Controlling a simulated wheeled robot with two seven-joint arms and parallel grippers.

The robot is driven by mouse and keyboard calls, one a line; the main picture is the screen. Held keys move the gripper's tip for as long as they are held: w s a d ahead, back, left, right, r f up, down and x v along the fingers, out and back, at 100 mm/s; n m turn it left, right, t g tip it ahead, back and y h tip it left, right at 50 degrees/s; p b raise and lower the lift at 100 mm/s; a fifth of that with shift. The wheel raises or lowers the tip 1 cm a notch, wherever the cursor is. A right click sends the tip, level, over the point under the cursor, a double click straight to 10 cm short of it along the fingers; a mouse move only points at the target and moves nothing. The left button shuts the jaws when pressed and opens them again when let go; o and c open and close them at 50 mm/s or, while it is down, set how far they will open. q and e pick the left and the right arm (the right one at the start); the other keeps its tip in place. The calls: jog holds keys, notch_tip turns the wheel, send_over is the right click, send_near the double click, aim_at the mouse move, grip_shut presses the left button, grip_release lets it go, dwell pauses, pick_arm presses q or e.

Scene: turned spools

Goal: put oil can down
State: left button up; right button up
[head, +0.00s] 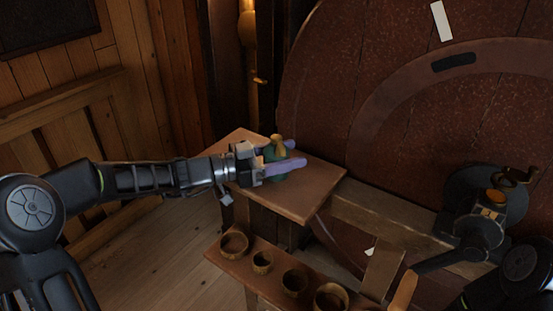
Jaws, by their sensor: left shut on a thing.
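The oil can (272,155) is a green-bodied vessel with a brass-coloured top. It is upright, over the small wooden table (310,199) near the middle of the head view. My left gripper (294,154) is shut on it, with one pale purple finger on each side of its body. The near finger and the gripper body hide part of the can. I cannot tell whether its base touches the table top. My right gripper is not in view; only part of my right arm shows at the bottom right.
A lower bench (213,254) in front holds several round wooden cups or rings. A huge dark red wooden wheel (330,95) rises behind the table. A dark device with a crank (518,174) stands at the right. The table's front right corner is bare.

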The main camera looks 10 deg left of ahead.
pick_arm(q)
grip_shut()
jog(key=shift+r, duration=0.1)
notch_tip(320, 180, up, 10)
jog(key=shift+b, duration=0.95)
